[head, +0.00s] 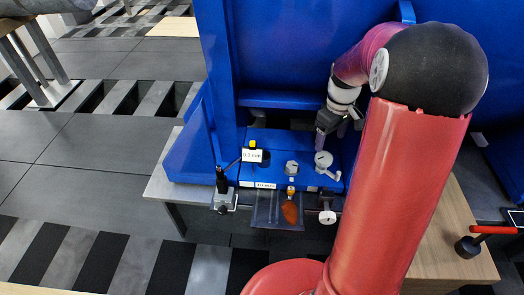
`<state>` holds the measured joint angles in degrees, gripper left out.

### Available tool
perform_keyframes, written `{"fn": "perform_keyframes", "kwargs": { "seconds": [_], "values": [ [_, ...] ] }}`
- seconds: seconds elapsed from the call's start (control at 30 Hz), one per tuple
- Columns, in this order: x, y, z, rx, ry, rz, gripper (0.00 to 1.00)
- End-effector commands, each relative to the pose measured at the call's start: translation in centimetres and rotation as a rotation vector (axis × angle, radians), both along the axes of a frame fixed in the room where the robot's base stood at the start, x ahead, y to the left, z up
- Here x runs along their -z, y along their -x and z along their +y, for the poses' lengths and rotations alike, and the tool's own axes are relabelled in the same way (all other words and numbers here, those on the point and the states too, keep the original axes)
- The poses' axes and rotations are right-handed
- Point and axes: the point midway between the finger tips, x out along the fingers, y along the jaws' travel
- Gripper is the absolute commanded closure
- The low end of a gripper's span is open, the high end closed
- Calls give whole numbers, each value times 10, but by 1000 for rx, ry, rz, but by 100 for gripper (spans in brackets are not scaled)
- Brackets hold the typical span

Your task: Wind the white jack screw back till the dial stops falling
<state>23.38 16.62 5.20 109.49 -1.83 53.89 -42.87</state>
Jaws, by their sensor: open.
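My gripper (321,140) points down from the upper right, with its jaws open. It is just above a white round head with a short side arm (323,159) on the blue base. I cannot tell whether it touches this head. A second white round knob (327,217) sits lower, at the front edge of the base. Which of the two is the jack screw is unclear. A small white readout (252,155) stands at the left on a black-and-yellow post; its digits are too small to read.
A grey hexagonal part (291,168) sits on the blue base (270,145). A clear bin (265,210) with an orange item hangs at the front. A black clamp-like fixture (222,190) stands left. A red-handled tool (470,244) lies on the wooden bench at right. Blue uprights stand behind.

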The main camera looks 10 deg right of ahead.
Motion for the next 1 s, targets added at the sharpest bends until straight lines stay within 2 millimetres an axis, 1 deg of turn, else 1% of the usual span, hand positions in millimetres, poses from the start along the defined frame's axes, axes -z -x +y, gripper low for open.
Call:
{"fn": "perform_keyframes", "kwargs": {
  "seconds": [0.87, 0.97, 1.0],
  "values": [
    [0, 0, 0, 0, 0, 0, 28],
    [-5, 2, 3, 4, 4, -8, 28],
    [-10, 3, 6, 8, 7, -15, 28]
  ]
}}
